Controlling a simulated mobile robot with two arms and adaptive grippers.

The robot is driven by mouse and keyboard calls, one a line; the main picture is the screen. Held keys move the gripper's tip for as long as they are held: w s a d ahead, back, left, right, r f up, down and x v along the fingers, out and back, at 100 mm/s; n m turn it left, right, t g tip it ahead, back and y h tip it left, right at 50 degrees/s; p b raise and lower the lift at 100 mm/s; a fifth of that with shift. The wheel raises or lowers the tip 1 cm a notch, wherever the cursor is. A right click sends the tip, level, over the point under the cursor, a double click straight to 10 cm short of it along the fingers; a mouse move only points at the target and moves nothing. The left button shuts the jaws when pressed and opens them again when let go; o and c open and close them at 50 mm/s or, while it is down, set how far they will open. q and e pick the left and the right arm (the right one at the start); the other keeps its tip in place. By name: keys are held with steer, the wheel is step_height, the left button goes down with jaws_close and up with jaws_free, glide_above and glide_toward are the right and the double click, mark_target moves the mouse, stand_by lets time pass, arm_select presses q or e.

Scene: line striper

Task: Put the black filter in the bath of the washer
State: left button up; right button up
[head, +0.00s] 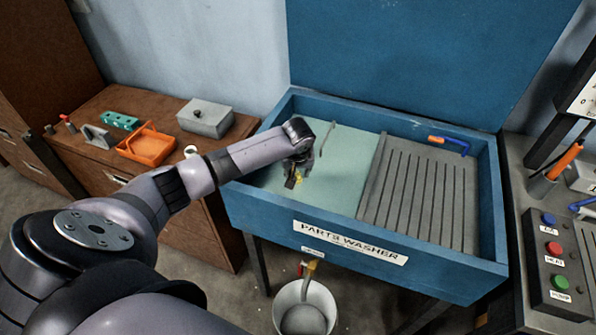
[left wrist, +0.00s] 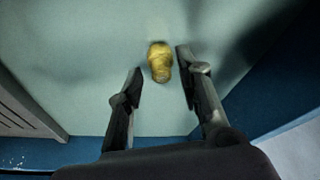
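The blue parts washer (head: 262,207) stands open, with a pale green bath (head: 345,185) on its left side. My left gripper (head: 293,180) is over the bath, pointing down. In the left wrist view its two fingers (left wrist: 160,75) are apart. A small brass-coloured piece (left wrist: 160,62) shows between and just past the fingertips, with a gap visible on the left; it also shows as a yellow spot in the head view (head: 299,180). I cannot tell whether it rests on the bath floor. I cannot make out a black filter in either view. My right gripper is not in view.
A grey ribbed drainboard (head: 420,195) fills the washer's right side, with a blue-and-orange tool (head: 450,143) at its back. A thin spout (head: 327,138) rises in the bath. A bucket (head: 304,310) stands below. An orange tray (head: 146,147) and grey box (head: 205,118) sit on the left cabinet.

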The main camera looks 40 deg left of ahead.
arm_select(q)
steer(key=b+v, duration=0.1)
steer(key=v, duration=1.1)
steer(key=shift+r, duration=0.2)
stand_by(0.5)
steer(key=shift+w, duration=0.1)
stand_by(0.6)
